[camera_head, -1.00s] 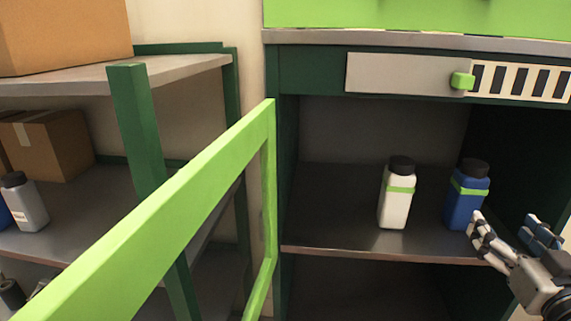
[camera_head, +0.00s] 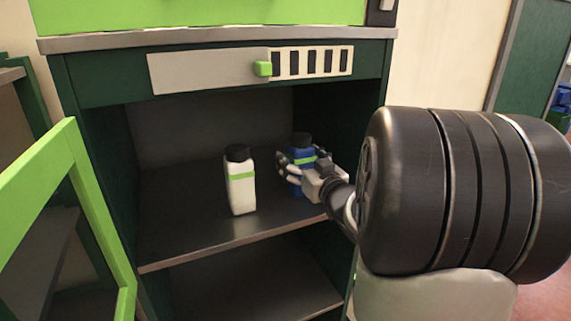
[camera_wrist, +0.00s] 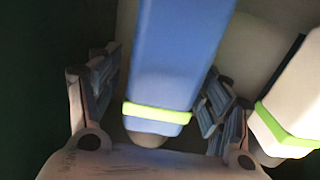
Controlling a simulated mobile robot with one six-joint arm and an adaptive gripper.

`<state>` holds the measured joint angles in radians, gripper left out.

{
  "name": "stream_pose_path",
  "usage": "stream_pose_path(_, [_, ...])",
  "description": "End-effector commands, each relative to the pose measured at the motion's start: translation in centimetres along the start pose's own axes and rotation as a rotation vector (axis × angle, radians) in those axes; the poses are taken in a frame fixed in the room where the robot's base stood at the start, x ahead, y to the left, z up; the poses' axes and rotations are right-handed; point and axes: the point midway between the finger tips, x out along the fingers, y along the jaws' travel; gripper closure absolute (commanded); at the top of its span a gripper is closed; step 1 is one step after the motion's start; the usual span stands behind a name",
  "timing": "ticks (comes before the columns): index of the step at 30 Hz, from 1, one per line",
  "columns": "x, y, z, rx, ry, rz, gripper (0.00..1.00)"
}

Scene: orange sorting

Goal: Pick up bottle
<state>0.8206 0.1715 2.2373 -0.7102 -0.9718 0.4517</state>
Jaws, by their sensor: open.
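A blue bottle (camera_head: 302,150) with a black cap and a green band stands on the cabinet shelf. My gripper (camera_head: 298,170) is at this bottle, with a finger on each side of it. In the wrist view the blue bottle (camera_wrist: 178,60) lies between the two open fingers (camera_wrist: 155,100), with a gap visible at the left finger. The right finger is close to the bottle; contact cannot be told. A white bottle (camera_head: 241,190) with a black cap and green band stands to the left on the same shelf. It also shows in the wrist view (camera_wrist: 300,95) beside the right finger.
The green cabinet's shelf (camera_head: 165,235) is bare around the white bottle. A cabinet side wall (camera_head: 370,85) is close on the right. A drawer front (camera_head: 205,72) with a green handle is above. A light green open door frame (camera_head: 30,190) stands at the left.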

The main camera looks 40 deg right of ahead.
Motion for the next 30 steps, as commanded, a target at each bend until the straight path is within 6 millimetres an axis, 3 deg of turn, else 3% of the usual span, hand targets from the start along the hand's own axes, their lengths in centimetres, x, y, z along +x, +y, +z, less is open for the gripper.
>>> stream_pose_path(7, [0.14,0.00,0.00,0.000,0.000,0.000,0.29])
stream_pose_path(30, [0.11,-0.01,0.00,0.000,0.000,0.000,0.80])
